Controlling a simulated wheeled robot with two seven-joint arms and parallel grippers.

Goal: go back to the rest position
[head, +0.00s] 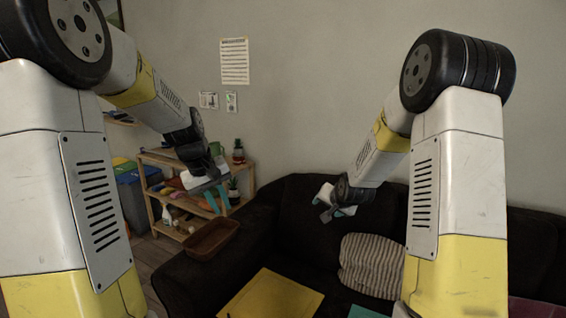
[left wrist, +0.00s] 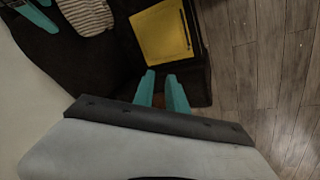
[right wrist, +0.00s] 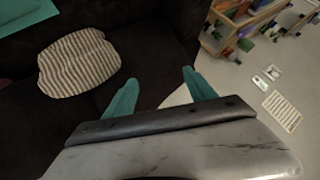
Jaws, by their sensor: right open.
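My left gripper (head: 217,202) is raised in front of the wooden shelf in the head view. Its two teal fingers (left wrist: 163,82) stand a little apart, with nothing between them. My right gripper (head: 332,213) is raised in front of the dark sofa, left of the striped cushion. In the right wrist view its teal fingers (right wrist: 158,80) are spread wide and empty. Both of my arms reach forward, bent, with the forearms sloping down to the grippers. Neither gripper visibly touches anything.
A dark sofa (head: 300,235) fills the lower middle, with a striped cushion (head: 371,264) on it. A yellow flat item (head: 270,296) lies below, and a brown tray (head: 212,237) is by the armrest. A wooden shelf (head: 160,212) and bins (head: 133,195) stand at left.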

